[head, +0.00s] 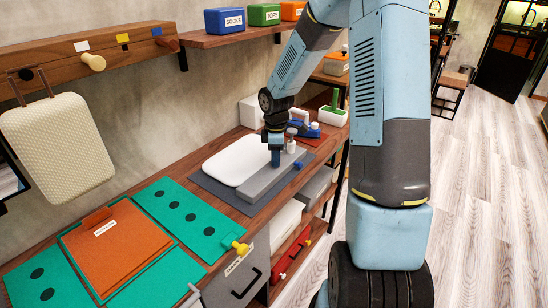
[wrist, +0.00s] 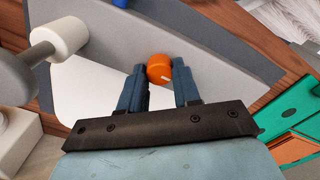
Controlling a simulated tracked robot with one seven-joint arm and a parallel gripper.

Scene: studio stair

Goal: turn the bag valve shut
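The white bag (head: 238,160) lies flat on a dark grey mat (head: 225,191) on the wooden bench. In the wrist view, part of the white bag (wrist: 85,98) shows beside and under my fingers. An orange round valve knob (wrist: 159,68) with a small white mark sits between my fingertips. My gripper (wrist: 160,72) has one blue finger on each side of the knob, with no clear gap, and looks shut on it. In the head view my gripper (head: 275,157) points down near the grey bar, and the valve is hidden there.
A long grey bar (head: 268,178) lies along the bag's right side. A white knob (wrist: 60,35) stands near it. Green panels (head: 185,215) and an orange panel (head: 115,248) lie at the front left. A blue tool (head: 303,130) and white tub (head: 332,116) stand behind.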

